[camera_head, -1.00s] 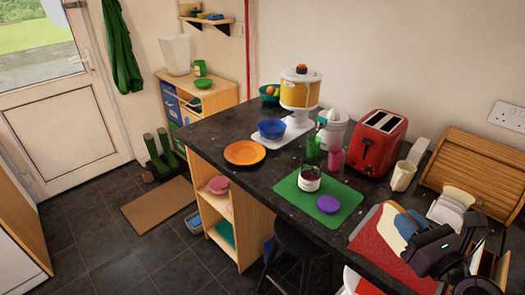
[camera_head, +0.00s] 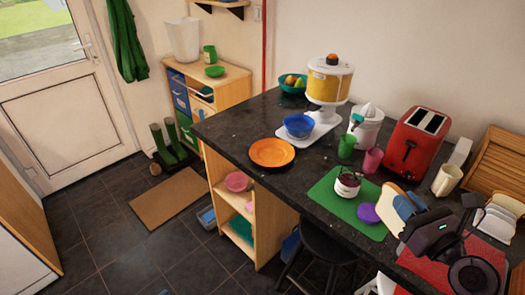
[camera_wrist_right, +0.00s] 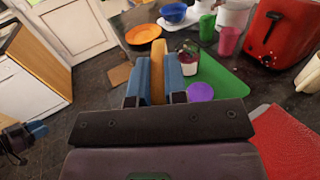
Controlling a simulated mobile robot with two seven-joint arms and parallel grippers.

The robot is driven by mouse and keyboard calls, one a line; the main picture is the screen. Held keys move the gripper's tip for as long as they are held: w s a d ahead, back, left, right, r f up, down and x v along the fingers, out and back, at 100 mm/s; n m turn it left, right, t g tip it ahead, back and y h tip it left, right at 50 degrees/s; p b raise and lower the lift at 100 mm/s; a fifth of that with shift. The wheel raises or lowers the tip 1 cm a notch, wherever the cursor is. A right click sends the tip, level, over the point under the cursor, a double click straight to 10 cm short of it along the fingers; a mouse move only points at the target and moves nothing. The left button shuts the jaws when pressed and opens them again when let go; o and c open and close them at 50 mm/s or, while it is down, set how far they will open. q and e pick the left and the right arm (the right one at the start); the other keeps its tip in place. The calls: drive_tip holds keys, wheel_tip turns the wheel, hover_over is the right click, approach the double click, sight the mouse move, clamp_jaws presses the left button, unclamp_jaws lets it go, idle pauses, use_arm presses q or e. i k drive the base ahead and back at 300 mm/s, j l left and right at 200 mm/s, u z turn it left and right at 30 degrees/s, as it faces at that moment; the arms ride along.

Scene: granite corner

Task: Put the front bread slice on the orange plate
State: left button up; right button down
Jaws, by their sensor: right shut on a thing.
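My right gripper (camera_head: 406,206) is shut on a bread slice (camera_head: 390,203), held upright above the counter by the right edge of the green mat. In the right wrist view the tan slice (camera_wrist_right: 158,68) stands edge-on between the blue fingers of the right gripper (camera_wrist_right: 157,80). The orange plate (camera_head: 272,152) lies empty on the dark counter, to the left of and apart from the slice; it also shows in the right wrist view (camera_wrist_right: 144,34). My left gripper (camera_wrist_right: 32,130) shows at the left edge of the right wrist view; its jaws are unclear.
More pale slices (camera_head: 498,218) stand at the right. The green mat (camera_head: 328,190) bears a jar (camera_head: 347,188) and a purple lid (camera_head: 369,213). Green (camera_head: 346,147) and pink (camera_head: 372,160) cups and a blue bowl (camera_head: 299,125) stand behind. Counter around the plate is clear.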

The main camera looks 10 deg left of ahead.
sight(271, 162)
drive_tip(key=i+j, duration=0.2)
drive_tip(key=j, duration=0.15)
drive_tip(key=i+j, duration=0.2)
drive_tip(key=j, duration=0.15)
drive_tip(key=i+j, duration=0.2)
drive_tip(key=j, duration=0.15)
drive_tip(key=i+j, duration=0.2)
drive_tip(key=j, duration=0.15)
